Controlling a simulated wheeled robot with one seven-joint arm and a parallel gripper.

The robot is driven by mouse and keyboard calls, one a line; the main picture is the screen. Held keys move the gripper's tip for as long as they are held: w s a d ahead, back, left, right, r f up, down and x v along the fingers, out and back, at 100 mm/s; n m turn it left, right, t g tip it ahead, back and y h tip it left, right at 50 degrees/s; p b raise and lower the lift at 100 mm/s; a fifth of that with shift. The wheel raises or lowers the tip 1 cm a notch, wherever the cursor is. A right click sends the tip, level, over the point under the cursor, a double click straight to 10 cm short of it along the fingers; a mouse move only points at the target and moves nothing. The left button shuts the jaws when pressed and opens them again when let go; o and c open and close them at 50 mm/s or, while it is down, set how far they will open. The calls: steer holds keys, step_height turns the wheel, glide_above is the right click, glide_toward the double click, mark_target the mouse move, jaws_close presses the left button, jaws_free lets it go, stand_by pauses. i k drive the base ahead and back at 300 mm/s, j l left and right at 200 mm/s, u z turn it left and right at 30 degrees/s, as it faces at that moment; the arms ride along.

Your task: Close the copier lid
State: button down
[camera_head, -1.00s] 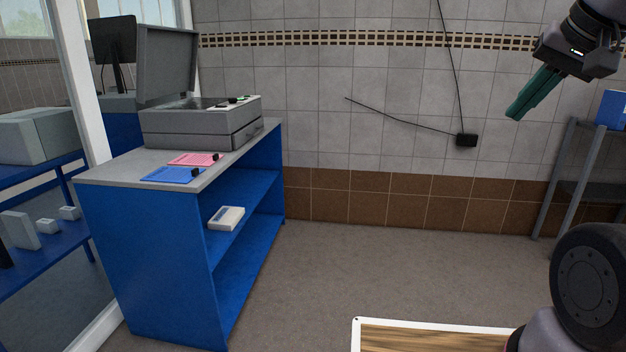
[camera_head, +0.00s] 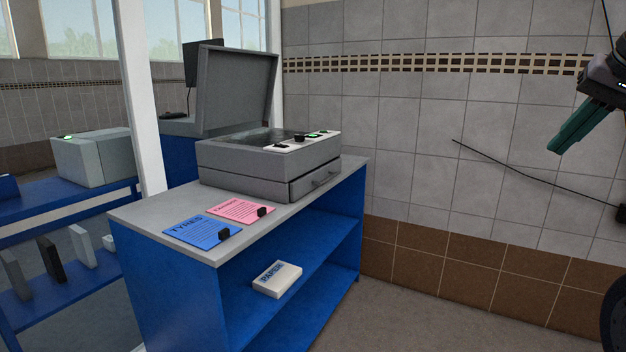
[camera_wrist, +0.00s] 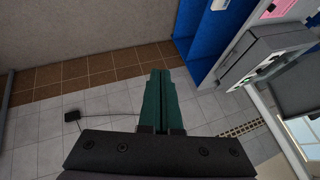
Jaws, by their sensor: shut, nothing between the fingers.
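The grey copier (camera_head: 262,166) stands on the grey top of a blue shelf unit. Its lid (camera_head: 236,90) is raised upright at the back left, and the dark glass shows. A white control strip (camera_head: 300,142) with buttons runs along the copier's right side. The copier (camera_wrist: 266,52) also shows at the right of the wrist view, with its dark lid (camera_wrist: 296,92) standing open. My gripper (camera_head: 556,152), with green fingers, is at the far right of the head view, apart from the copier. In the wrist view its fingers (camera_wrist: 161,72) are together and empty.
The blue shelf unit (camera_head: 180,310) carries a blue card (camera_head: 200,230) and a pink card (camera_head: 238,210) in front of the copier. A white pack (camera_head: 277,279) lies on its shelf. A white post (camera_head: 140,100) stands behind left. Floor to the right is clear.

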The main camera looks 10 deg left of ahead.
mark_target(236, 86)
steer(key=i+u, duration=0.3)
steer(key=u, duration=0.2)
steer(key=i+l+u, duration=0.2)
steer(key=u, duration=0.3)
steer(key=i+l+u, duration=0.3)
steer(key=u, duration=0.2)
steer(key=i+l+u, duration=0.2)
steer(key=l+u, duration=0.3)
steer(key=j, duration=0.15)
